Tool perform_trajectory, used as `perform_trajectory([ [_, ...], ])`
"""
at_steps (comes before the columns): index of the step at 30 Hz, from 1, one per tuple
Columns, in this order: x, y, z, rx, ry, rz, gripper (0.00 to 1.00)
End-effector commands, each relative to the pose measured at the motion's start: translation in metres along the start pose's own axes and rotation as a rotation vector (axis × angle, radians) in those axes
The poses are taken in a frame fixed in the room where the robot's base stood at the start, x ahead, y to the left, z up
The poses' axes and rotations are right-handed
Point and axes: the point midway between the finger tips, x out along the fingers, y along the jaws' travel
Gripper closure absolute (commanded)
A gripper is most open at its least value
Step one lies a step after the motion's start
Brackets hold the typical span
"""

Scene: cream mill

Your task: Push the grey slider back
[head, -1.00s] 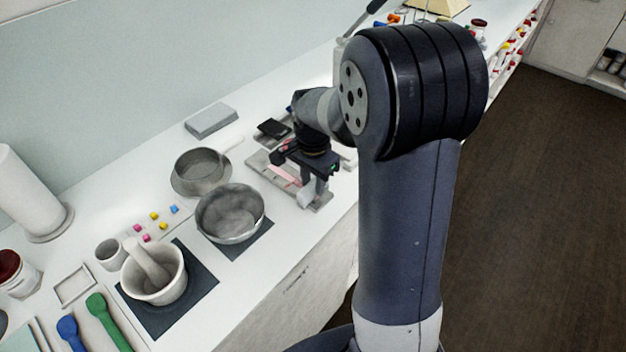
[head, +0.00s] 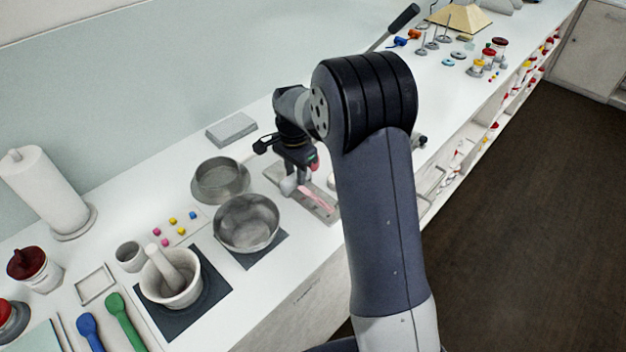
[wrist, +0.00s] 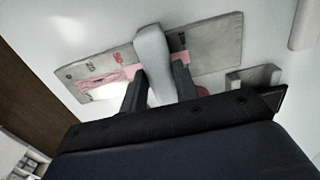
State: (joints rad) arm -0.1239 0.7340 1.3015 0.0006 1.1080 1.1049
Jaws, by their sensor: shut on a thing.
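The light grey slider (wrist: 151,55) is a rounded block lying across a flat grey board (wrist: 215,45) in the wrist view. My gripper (wrist: 160,82) is shut on it, one dark finger on each side. In the head view the slider (head: 289,186) sits below my gripper (head: 299,176), toward the back part of the board (head: 327,211). A pink strip (head: 316,197) lies on the board in front of the slider. Part of the board is hidden by my gripper.
A metal bowl (head: 247,222) and a round pan (head: 220,180) stand left of the board. A grey block (head: 231,129) lies behind. A mortar (head: 171,279) is at the front left. The counter's front edge is close to the board.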

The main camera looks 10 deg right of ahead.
Motion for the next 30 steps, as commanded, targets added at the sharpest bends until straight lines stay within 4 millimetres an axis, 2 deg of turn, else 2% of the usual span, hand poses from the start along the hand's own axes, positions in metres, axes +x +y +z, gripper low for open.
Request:
perform_trajectory([
  [3, -0.003, -0.022, -0.001, -0.002, 0.003, -0.004, 1.00],
  [6, -0.003, -0.033, -0.001, 0.000, 0.003, -0.004, 1.00],
  [18, -0.002, -0.038, -0.001, 0.001, 0.004, -0.005, 1.00],
  [19, -0.002, -0.038, -0.001, 0.001, 0.004, -0.005, 0.70],
  [26, -0.001, -0.038, 0.000, 0.001, 0.003, -0.003, 0.51],
  [30, 0.000, -0.037, 0.000, 0.001, 0.002, -0.002, 0.49],
])
